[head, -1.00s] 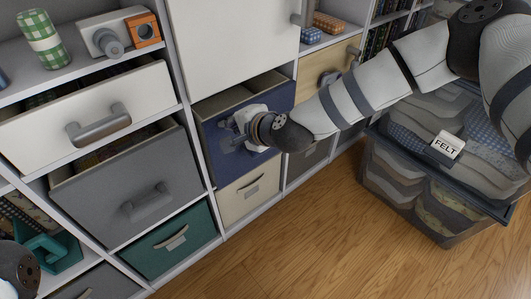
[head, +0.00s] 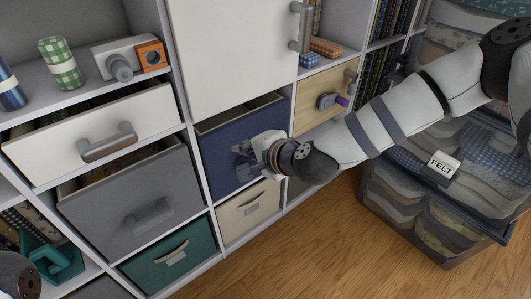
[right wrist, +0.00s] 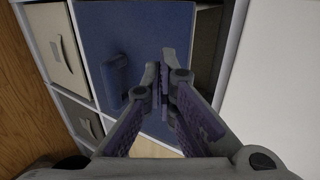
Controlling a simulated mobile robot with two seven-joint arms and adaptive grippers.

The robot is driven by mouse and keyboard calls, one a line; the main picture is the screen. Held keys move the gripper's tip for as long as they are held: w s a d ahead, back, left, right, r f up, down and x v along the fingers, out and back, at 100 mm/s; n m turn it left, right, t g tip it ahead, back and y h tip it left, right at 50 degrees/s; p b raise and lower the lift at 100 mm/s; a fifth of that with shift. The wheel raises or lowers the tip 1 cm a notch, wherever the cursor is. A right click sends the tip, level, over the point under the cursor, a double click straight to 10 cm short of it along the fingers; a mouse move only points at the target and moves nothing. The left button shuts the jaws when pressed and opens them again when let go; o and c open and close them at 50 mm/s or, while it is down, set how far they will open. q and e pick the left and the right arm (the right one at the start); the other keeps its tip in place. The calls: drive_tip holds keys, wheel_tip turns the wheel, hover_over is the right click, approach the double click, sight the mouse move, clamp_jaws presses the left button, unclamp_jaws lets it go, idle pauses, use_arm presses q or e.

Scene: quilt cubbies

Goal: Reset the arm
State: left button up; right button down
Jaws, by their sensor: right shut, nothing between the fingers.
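My right arm reaches in from the right in the head view. My right gripper (head: 247,153) is in front of the navy blue drawer (head: 222,138), which stands partly open. In the right wrist view the fingers of the right gripper (right wrist: 164,88) are together and empty. The blue drawer front (right wrist: 150,30) is beyond them, and its handle (right wrist: 115,80) is left of the fingertips, apart from them. Part of my left arm shows at the lower left corner of the head view; its gripper is out of the picture.
A white drawer (head: 60,150) and a grey drawer (head: 110,225) stand open at left. A teal bin (head: 150,270) and a beige bin (head: 235,225) are below. A clear storage tub labelled FELT (head: 395,200) stands right, under my right arm. The wooden floor (head: 290,260) is clear in front.

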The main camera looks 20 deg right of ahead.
drive_tip(key=v, duration=0.5)
drive_tip(key=s+a+f+n+g+p, duration=0.1)
drive_tip(key=s+f+n+g+p, duration=0.3)
drive_tip(key=s, duration=0.5)
drive_tip(key=s+a+f+n+g+p, duration=0.1)
drive_tip(key=s+f+n+g+p, duration=0.1)
drive_tip(key=s+f, duration=0.6)
use_arm(q)
drive_tip(key=w+r+t+p, duration=0.3)
drive_tip(key=w+r+p, duration=0.3)
drive_tip(key=w+r, duration=0.4)
wheel_tip(320, 180, up, 3)
drive_tip(key=shift+w+f+t, duration=0.1)
drive_tip(key=shift+w+t, duration=0.2)
drive_tip(key=shift+t, duration=0.1)
use_arm(e)
drive_tip(key=s+d+r+n+g+h, duration=0.1)
drive_tip(key=s+d+n+g, duration=0.1)
drive_tip(key=s, duration=0.8)
drive_tip(key=s+d+r+n+g+h, duration=0.1)
drive_tip(key=s+d, duration=0.4)
drive_tip(key=s, duration=0.5)
drive_tip(key=s+d+r+n+g+h, duration=0.2)
drive_tip(key=s+d+n+g, duration=0.2)
drive_tip(key=s, duration=0.6)
drive_tip(key=shift+n+g, duration=0.3)
